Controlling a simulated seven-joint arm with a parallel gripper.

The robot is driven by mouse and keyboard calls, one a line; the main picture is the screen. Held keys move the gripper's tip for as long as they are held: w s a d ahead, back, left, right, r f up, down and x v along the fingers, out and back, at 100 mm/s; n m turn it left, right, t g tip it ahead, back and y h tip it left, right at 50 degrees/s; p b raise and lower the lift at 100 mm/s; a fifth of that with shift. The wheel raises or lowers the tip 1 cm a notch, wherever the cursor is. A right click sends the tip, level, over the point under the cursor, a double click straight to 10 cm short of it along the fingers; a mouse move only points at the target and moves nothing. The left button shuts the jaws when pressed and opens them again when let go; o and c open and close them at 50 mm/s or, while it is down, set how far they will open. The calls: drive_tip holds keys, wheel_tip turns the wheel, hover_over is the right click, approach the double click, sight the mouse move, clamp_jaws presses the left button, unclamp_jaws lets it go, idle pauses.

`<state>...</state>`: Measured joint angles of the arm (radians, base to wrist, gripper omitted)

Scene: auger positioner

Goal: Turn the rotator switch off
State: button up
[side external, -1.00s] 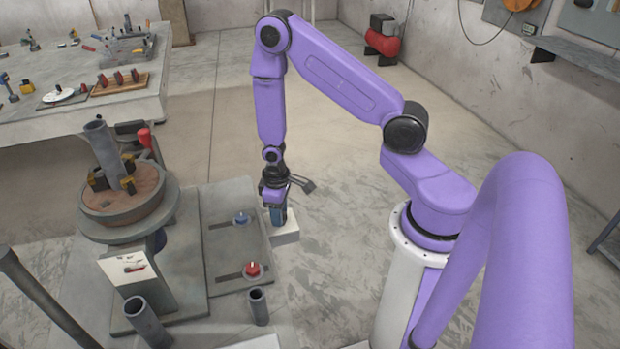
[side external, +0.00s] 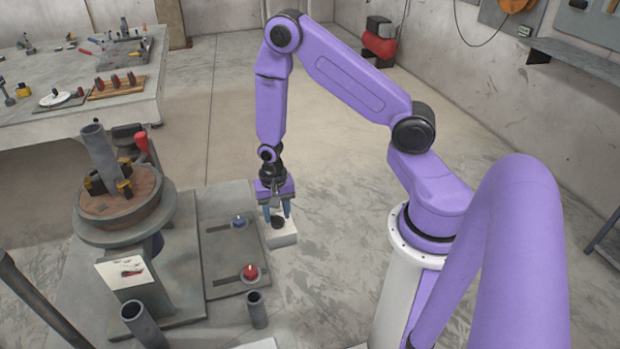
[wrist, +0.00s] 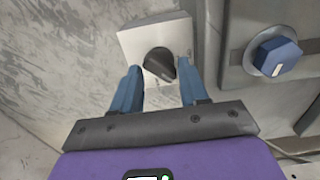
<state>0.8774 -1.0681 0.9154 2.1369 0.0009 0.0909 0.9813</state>
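The rotator switch is a dark round knob (side external: 278,222) on a white box (side external: 284,239), which stands beside the grey base plate. In the wrist view the knob (wrist: 158,64) sits on the white box's face (wrist: 133,40), with small marks around it that are too small to read. My gripper (side external: 277,211) points down over the box with its two blue fingers apart. In the wrist view the fingertips (wrist: 159,73) lie on either side of the knob's near part, with gaps showing. I cannot tell how far above the box they are.
A blue knob (side external: 239,222) and a red knob (side external: 250,272) sit on the grey panel left of the box; the blue knob also shows in the wrist view (wrist: 278,57). A round turntable (side external: 125,210) with a tilted pipe stands further left. Floor right of the box is clear.

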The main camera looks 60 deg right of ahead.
sight(277, 216)
wheel_tip(277, 216, up, 17)
drive_tip(key=s+a+r+n, duration=0.3)
drive_tip(key=s+a+n, duration=0.2)
drive_tip(key=s+n, duration=0.2)
drive_tip(key=s+a+r+n, duration=0.4)
drive_tip(key=s+a+n, duration=0.1)
drive_tip(key=s+n, duration=0.3)
drive_tip(key=shift+n, duration=0.4)
drive_tip(key=shift+a+r, duration=0.1)
